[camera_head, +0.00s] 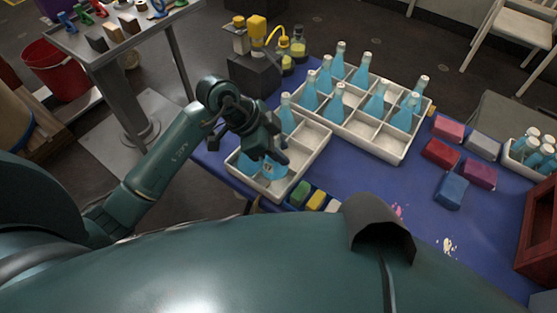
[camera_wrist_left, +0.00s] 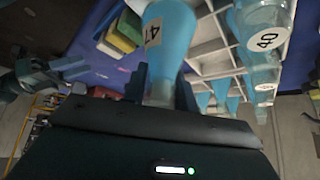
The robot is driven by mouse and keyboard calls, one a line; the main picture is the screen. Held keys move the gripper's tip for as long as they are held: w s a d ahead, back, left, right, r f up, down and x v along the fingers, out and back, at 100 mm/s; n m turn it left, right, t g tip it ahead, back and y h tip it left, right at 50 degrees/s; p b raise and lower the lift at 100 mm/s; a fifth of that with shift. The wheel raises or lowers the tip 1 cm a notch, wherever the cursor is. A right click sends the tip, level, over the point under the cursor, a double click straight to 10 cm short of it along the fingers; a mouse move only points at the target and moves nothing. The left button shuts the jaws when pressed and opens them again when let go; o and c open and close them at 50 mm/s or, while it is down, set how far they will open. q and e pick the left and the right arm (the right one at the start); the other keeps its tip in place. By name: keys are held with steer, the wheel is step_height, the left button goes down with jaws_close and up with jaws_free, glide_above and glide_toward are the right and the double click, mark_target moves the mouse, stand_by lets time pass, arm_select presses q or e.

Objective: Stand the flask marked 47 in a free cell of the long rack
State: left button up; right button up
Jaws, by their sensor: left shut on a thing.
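The flask marked 47 (camera_wrist_left: 170,42) has blue liquid and stands between the fingers of my left gripper (camera_wrist_left: 163,85), which is shut on it. In the head view my left gripper (camera_head: 265,150) is over the small rack (camera_head: 305,158), with blue parts of the flask (camera_head: 276,170) showing below the fingers. I cannot tell whether its base touches the rack. The long rack (camera_head: 392,156) lies behind and to the right, with several blue flasks and empty cells, mostly in its near row. A teal gripper-like part, perhaps my right gripper (camera_wrist_left: 62,72), shows at left in the wrist view.
A flask marked 40 (camera_wrist_left: 266,38) is beside the held one in the wrist view. Coloured blocks (camera_head: 440,152) lie right of the long rack. A dark block (camera_head: 255,74) stands behind the small rack. Bare blue table (camera_head: 385,188) lies in front of the long rack.

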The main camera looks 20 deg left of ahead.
mark_target(279, 164)
arm_select(q)
step_height(279, 164, down, 5)
steer(key=shift+r, duration=0.1)
arm_select(e)
steer(key=shift+w, duration=0.1)
arm_select(q)
steer(key=shift+f, duration=0.35)
arm_select(e)
steer(key=shift+w+r, duration=0.1)
steer(key=shift+r, duration=0.05)
arm_select(q)
steer(key=shift+f, duration=0.15)
steer(key=o, duration=0.8)
